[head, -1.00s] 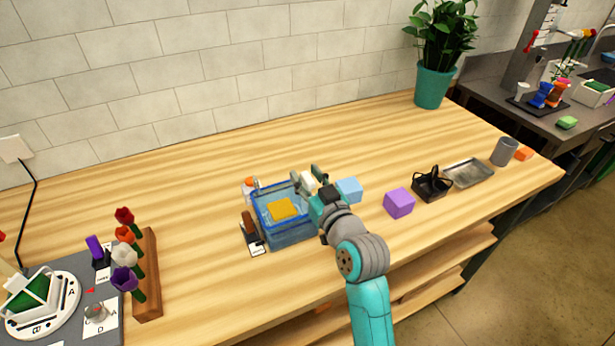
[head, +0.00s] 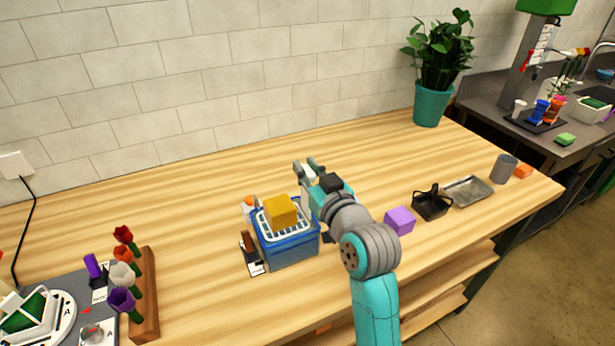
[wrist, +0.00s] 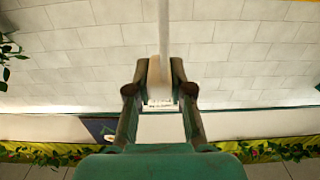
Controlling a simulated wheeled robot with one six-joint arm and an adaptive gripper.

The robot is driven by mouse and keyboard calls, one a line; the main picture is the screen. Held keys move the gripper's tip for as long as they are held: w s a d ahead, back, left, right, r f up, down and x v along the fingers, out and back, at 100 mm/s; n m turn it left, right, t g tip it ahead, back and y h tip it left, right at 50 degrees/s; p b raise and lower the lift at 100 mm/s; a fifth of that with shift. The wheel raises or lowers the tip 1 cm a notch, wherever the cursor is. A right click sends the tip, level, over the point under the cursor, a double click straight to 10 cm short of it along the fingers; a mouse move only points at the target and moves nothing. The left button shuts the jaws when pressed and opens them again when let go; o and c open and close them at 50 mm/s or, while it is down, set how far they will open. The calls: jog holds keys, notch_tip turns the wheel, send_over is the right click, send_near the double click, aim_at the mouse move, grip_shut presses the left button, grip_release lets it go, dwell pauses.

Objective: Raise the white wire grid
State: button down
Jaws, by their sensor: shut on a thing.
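The white wire grid (head: 272,231) shows at the top of the blue tub (head: 290,252), with a yellow block (head: 282,211) resting on it. My gripper (head: 308,170) is above and to the right of the tub in the head view. In the wrist view my gripper (wrist: 160,82) is shut on a pale upright rod (wrist: 163,35), which looks like the grid's handle. The rod's join to the grid is hidden. I cannot tell whether the grid is fully clear of the tub's rim.
A purple block (head: 400,220), a black basket (head: 431,203), a metal tray (head: 468,190) and a grey cup (head: 503,169) stand to the right. A flower rack (head: 145,295) stands at the left. A potted plant (head: 429,105) stands at the back.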

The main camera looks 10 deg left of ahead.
jog(key=shift+r, duration=0.35)
jog(key=c, duration=1.1)
grip_release()
jog(key=shift+o, duration=0.3)
jog(key=shift+f, duration=0.1)
jog(key=v, duration=1.2)
